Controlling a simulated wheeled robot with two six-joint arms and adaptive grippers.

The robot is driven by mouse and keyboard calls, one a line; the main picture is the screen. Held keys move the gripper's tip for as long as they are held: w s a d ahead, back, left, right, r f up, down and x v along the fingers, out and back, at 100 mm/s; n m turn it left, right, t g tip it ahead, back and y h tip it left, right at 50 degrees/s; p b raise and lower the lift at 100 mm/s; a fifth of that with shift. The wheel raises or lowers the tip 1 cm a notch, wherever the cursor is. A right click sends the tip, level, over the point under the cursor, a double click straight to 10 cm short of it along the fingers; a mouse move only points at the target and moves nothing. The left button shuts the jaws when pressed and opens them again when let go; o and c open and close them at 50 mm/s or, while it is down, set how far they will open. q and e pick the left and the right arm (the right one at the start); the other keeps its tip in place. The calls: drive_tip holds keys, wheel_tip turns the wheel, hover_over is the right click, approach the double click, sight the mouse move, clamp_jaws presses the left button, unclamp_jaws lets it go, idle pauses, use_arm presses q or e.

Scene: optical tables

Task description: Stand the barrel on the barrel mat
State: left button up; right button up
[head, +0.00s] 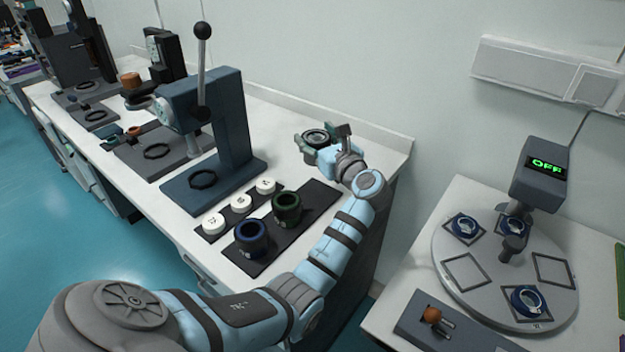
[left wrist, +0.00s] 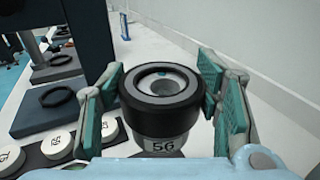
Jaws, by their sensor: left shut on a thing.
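My left gripper (head: 325,143) is shut on a dark barrel (head: 315,135) near the back of the table, beyond the dark mat. In the left wrist view the barrel (left wrist: 162,92) is upright between the green finger pads, with a black rim, a hollow top and a label reading 56. The dark mat (head: 318,196), likely the barrel mat, lies on the white table. A blue barrel (head: 251,238) and a green barrel (head: 287,207) stand on it. The mat's right edge is partly behind my arm. My right gripper is not in view.
White numbered discs (head: 240,203) lie on a narrow dark strip left of the mat. A blue lever press (head: 232,125) stands behind them. At right, another table holds a round plate (head: 465,290) with several blue rings and an "OFF" display (head: 546,163).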

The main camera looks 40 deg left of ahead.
use_arm(q)
drive_tip(key=f+b, duration=0.1)
drive_tip(key=f, duration=0.2)
drive_tip(key=f+b, duration=0.1)
drive_tip(key=f, duration=0.3)
drive_tip(key=f+b, duration=0.1)
drive_tip(key=f, duration=0.3)
drive_tip(key=shift+w, duration=0.25)
drive_tip(key=shift+f, duration=0.1)
drive_tip(key=shift+f, duration=0.15)
drive_tip(key=o, duration=1.7)
drive_tip(key=shift+c, duration=0.2)
